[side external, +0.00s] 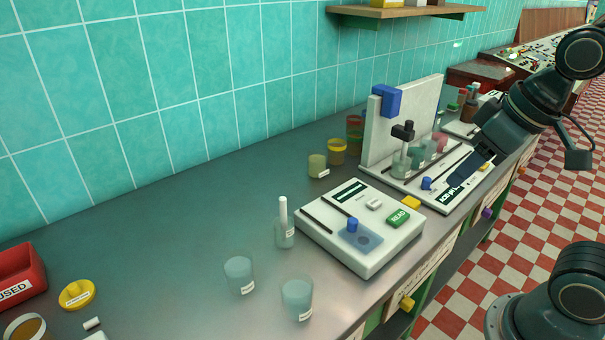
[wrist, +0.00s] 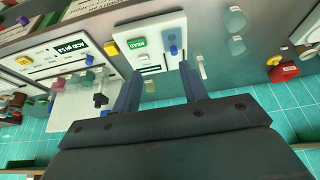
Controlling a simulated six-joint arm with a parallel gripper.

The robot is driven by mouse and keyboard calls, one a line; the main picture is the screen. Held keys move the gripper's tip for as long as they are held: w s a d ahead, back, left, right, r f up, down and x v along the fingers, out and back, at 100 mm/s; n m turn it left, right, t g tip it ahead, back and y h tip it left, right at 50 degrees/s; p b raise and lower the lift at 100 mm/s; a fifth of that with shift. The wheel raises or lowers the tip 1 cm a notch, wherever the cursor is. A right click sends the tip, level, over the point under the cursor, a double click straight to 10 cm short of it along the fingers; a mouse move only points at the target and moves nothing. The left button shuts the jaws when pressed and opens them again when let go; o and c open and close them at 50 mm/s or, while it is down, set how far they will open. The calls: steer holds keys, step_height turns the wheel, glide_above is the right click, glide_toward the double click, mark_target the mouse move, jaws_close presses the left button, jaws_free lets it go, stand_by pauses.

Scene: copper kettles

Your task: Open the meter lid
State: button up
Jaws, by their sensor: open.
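The meter (side external: 335,252) is a white box with a green READ button, standing on the metal bench in the middle of the side view. Its lid (side external: 368,239) looks like a translucent blue plate with a blue knob (side external: 352,225), lying flat on the top. The meter also shows at top centre in the wrist view (wrist: 120,32), with the blue knob (wrist: 173,50) towards its right side. My gripper (side external: 460,172) is open and empty, above and to the right of the meter in the side view. Its two fingers (wrist: 160,68) point towards the meter and do not touch the lid.
A second white device with an upright panel (side external: 375,130) and a blue block stands behind the meter. A bottle with a white stick (side external: 284,234) and two cups (side external: 240,273) stand left and in front. A red bin (side external: 20,272) is far left. Bench between is clear.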

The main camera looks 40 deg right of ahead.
steer(key=w+a+g, duration=0.1)
steer(key=w+g, duration=0.1)
steer(key=w, duration=0.7)
steer(key=n+g, duration=0.2)
steer(key=g, duration=0.1)
glide_above(352, 220)
step_height(352, 220, down, 6)
steer(key=shift+f, duration=0.2)
step_height(352, 220, down, 14)
steer(key=shift+r, duration=0.1)
steer(key=shift+c, duration=0.2)
jaws_close()
